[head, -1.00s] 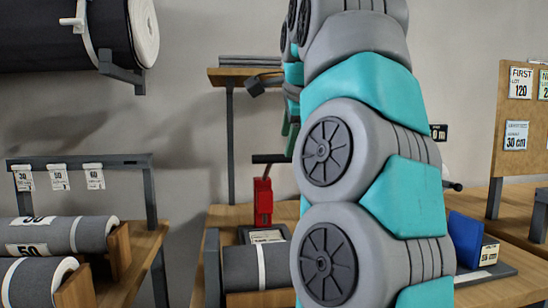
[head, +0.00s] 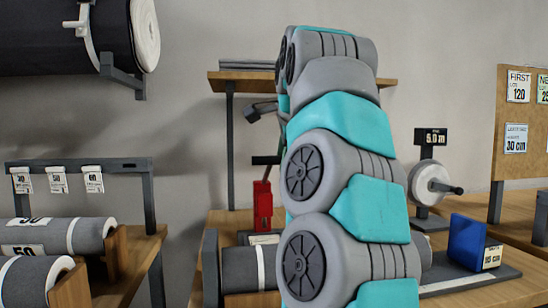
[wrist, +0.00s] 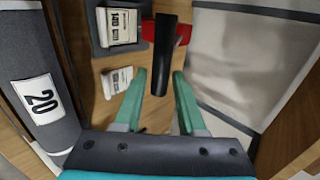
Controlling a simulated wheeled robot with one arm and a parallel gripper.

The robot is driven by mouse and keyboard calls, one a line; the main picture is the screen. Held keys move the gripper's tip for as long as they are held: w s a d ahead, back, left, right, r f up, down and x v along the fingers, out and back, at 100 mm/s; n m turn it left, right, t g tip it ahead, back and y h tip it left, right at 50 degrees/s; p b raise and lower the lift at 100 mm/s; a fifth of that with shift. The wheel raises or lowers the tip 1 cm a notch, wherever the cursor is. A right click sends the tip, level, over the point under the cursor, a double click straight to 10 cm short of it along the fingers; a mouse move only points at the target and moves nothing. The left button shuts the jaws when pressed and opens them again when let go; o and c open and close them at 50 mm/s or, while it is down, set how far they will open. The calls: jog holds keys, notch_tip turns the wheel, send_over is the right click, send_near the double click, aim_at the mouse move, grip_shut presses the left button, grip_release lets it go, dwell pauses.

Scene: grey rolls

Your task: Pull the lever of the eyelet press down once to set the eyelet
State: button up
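The eyelet press (head: 262,206) is red and stands upright on the wooden bench, left of my arm in the head view. Its black lever (head: 265,160) sticks out at the top, roughly level, with its right end hidden behind my arm. In the wrist view the lever (wrist: 166,50) points toward me from the red press body (wrist: 183,31). My gripper (wrist: 158,76) is open, its two teal fingers on either side of the lever's near end. I see gaps on both sides; how deep the lever sits between the fingers is hard to judge. The head view hides my fingers.
A grey roll labelled 20 (wrist: 38,98) lies at left in the wrist view. A shelf (head: 222,79) stands behind the press. A blue block (head: 467,242) and a 5.0 m display (head: 431,137) are to the right. Label cards (wrist: 120,26) lie near the press.

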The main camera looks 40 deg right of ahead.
jog(key=c, duration=0.5)
jog(key=shift+f, duration=0.15)
jog(key=shift+s+a+f+b, duration=0.15)
jog(key=shift+s+f+b, duration=0.15)
jog(key=shift+f+b, duration=0.55)
jog(key=shift+b, duration=0.4)
jog(key=shift+s+a+f+b, duration=0.15)
jog(key=shift+s+f+b, duration=0.15)
jog(key=shift+f+b, duration=0.45)
jog(key=shift+r, duration=0.1)
